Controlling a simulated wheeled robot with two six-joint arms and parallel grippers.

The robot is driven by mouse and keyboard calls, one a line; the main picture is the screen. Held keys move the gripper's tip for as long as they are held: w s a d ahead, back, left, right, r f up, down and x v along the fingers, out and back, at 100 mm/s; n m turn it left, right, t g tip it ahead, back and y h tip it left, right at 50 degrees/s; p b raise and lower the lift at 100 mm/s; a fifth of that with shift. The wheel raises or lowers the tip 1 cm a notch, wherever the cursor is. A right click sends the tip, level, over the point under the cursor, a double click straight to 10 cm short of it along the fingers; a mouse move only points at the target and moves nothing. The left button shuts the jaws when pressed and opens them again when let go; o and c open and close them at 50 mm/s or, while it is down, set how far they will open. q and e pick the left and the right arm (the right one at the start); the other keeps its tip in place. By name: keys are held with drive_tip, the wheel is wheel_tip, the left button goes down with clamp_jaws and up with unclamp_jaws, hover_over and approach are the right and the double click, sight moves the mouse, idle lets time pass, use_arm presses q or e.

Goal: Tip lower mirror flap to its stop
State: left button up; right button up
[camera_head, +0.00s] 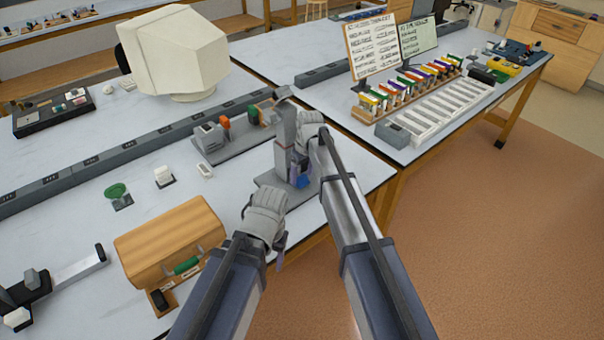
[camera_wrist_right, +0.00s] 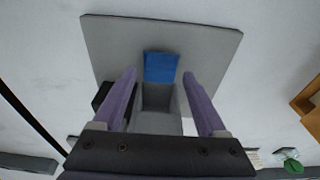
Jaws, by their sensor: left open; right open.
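A grey upright stand (camera_head: 283,157) with an angled piece on top rises from a flat grey base plate near the table's front edge. A blue piece (camera_head: 302,182) sits low on it, and may be the lower mirror flap; its tilt is unclear. In the right wrist view, the blue piece (camera_wrist_right: 160,67) shows above the base plate (camera_wrist_right: 220,50), beyond the fingertips. My right gripper (camera_wrist_right: 163,88) is open, with purple fingers on either side of the grey column; contact is unclear. My left gripper (camera_head: 264,222) is open and empty, lower left of the stand, near the table edge.
A wooden box (camera_head: 170,240) with a green handle stands left of my left gripper. A grey bench device (camera_head: 212,140) with an orange part is behind the stand. A grey socket rail (camera_head: 110,160) runs along the table. The floor at right is clear.

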sight(304, 180)
drive_tip(key=r+p, duration=0.4)
drive_tip(key=r, duration=0.1)
drive_tip(key=s+r+p, duration=0.1)
drive_tip(key=r+p, duration=0.1)
drive_tip(key=p, duration=0.1)
drive_tip(key=shift+d+r, duration=0.2)
drive_tip(key=shift+d, duration=0.1)
use_arm(q)
wheel_tip(304, 180, up, 7)
drive_tip(key=shift+r, duration=0.15)
